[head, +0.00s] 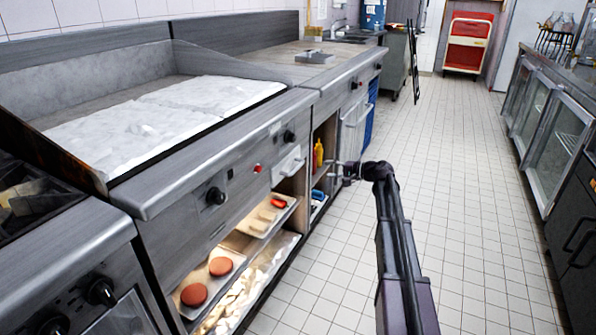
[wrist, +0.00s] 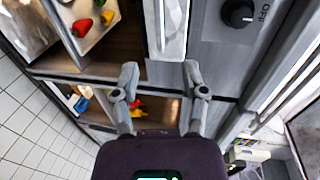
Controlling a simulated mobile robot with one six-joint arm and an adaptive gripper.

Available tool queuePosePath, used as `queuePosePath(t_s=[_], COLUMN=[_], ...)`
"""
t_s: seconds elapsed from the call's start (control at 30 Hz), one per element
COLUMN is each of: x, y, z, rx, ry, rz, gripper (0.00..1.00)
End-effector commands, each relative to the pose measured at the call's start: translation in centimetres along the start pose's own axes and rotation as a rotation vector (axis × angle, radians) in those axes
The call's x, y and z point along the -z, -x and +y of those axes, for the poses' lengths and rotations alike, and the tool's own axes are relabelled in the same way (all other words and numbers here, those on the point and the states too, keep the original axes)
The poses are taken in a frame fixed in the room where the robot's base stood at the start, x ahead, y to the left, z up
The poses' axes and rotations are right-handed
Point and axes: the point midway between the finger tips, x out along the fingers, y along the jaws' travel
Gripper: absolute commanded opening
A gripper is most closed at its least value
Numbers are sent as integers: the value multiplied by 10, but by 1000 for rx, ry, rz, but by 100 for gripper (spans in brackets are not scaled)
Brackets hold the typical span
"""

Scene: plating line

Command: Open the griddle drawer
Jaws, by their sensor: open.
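The griddle drawer (head: 288,166) is a small pale front under the right end of the griddle (head: 62,132), below the control knobs. It looks closed. In the wrist view a long pale piece (wrist: 172,28), which looks like the drawer front, lies ahead of the fingertips, roughly in line with the gap between them. My gripper (wrist: 161,70) is open and empty, with its fingers apart. In the head view my gripper (head: 342,172) is to the right of the drawer, over the aisle side, and looks apart from it. Its fingertips are small and hard to make out there.
Open shelves under the griddle hold a tray of patties (head: 221,265) and a tray with food pieces (head: 262,222). A yellow bottle (head: 318,153) stands in the neighbouring compartment. Glass-door cabinets (head: 552,140) line the right side. The tiled aisle (head: 450,170) between is clear.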

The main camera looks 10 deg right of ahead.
Motion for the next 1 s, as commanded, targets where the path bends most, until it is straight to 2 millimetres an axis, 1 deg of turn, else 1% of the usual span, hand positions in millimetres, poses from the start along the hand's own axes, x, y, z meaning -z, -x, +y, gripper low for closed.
queuePosePath(t_s=[0.27,0.47,0.67,1.0], x=[0,0,1,1], y=[-2,-14,-38,-90], z=[0,1,2,2], rx=[-1,-2,-2,-2], ry=[1,1,1,1], rz=[0,-2,-1,-1], gripper=[57,57,57,57])
